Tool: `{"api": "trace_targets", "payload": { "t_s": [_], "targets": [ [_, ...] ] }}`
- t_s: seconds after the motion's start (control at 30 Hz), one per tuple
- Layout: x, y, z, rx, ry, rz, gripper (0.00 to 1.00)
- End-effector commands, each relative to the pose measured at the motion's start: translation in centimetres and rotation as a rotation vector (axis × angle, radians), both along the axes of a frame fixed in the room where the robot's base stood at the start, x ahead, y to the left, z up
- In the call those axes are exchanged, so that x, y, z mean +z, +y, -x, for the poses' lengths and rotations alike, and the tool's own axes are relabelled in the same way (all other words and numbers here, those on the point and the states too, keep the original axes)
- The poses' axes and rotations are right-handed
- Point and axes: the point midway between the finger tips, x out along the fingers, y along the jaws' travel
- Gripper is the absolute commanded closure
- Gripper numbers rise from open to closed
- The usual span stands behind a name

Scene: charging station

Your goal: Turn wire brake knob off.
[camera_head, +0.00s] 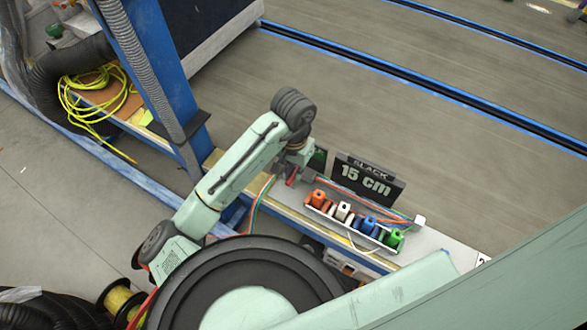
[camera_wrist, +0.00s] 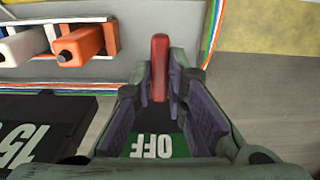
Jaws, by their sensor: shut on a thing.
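The red wire brake knob (camera_wrist: 160,52) is a narrow upright bar at the top middle of the wrist view. It also shows as a small red piece under my gripper in the head view (camera_head: 291,179). My gripper (camera_wrist: 161,85) has its purple-padded fingers on either side of the bar and is shut on it; the near part of the bar lies between the fingertips. In the head view, my gripper (camera_head: 294,164) reaches down at the left end of the bench. A green label reading OFF (camera_wrist: 157,146) shows below, between the fingers.
A black sign reading SLACK 15 cm (camera_head: 368,180) stands right of my gripper. A white rack (camera_head: 360,241) of orange, white, blue and green spools sits in front of it. Coloured wires (camera_head: 262,197) run beside my gripper. A blue post (camera_head: 160,80) stands at the left.

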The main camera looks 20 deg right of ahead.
Motion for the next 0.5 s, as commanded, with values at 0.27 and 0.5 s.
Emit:
{"api": "trace_targets", "payload": {
  "t_s": [0.27,0.5],
  "targets": [
    [-0.02,0.1,0.04,0.002,0.003,-0.003,0.83],
    [-0.01,0.04,0.02,0.0,0.001,-0.002,0.67]
  ]
}}
